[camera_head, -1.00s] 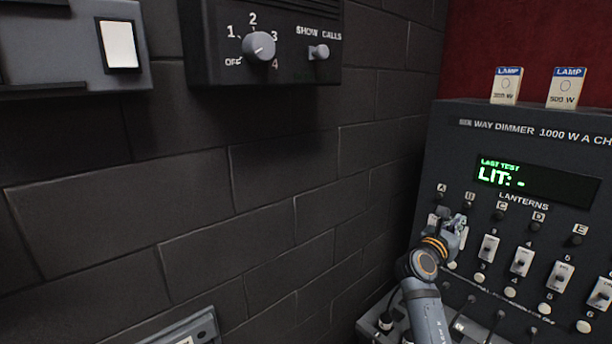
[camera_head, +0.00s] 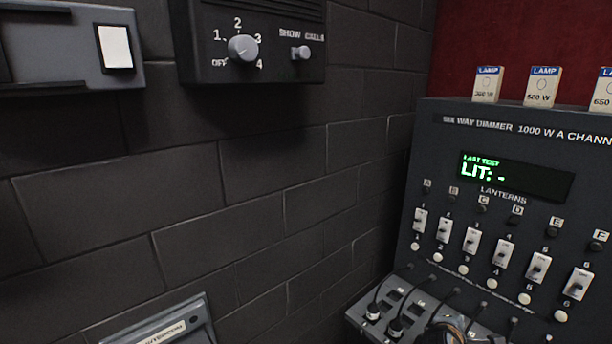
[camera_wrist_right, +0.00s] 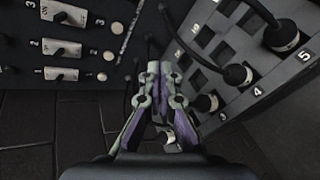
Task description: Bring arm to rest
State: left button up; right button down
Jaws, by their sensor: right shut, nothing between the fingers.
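My right gripper (camera_wrist_right: 160,92) shows in the right wrist view, shut with nothing between its fingers. It points at the gap between the dimmer's slider panel and a patch panel with plugged cables. In the head view only a bit of my right arm shows at the bottom edge, and the gripper itself cannot be made out there. My left gripper is in neither view. The dimmer (camera_head: 455,155) stands at the right, its green display reading "LIT: -".
The patch panel (camera_head: 358,322) with black plugs and cables juts out below the dimmer. A control box with a rotary knob (camera_head: 243,48) hangs on the dark block wall. Lamp boxes (camera_head: 541,87) stand on the dimmer. Another grey unit (camera_head: 165,328) is at the lower left.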

jog(key=s+a+f+m+g+y, duration=0.2)
jog(key=s+a+f+m+y, duration=0.15)
jog(key=s, duration=0.45)
jog(key=s+a+f+m+g+y, duration=0.1)
jog(key=s+a+f+m+y, duration=0.1)
jog(key=s+a+f+m, duration=0.45)
jog(key=s+a+f+m+g+y, duration=0.1)
jog(key=s+a+m+g+y, duration=0.15)
jog(key=s, duration=0.75)
notch_tip(320, 180, down, 35)
jog(key=s+d+g+b, duration=0.1)
jog(key=s+d+b, duration=0.15)
jog(key=b, duration=0.35)
pick_arm(q)
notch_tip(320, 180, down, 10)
jog(key=b, duration=0.4)
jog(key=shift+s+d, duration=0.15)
pick_arm(e)
jog(key=s+d+f+m+g, duration=0.1)
jog(key=s+f, duration=1.6)
jog(key=f, duration=0.1)
jog(key=shift+s, duration=0.2)
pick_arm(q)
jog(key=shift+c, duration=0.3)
pick_arm(e)
jog(key=shift+d, duration=0.15)
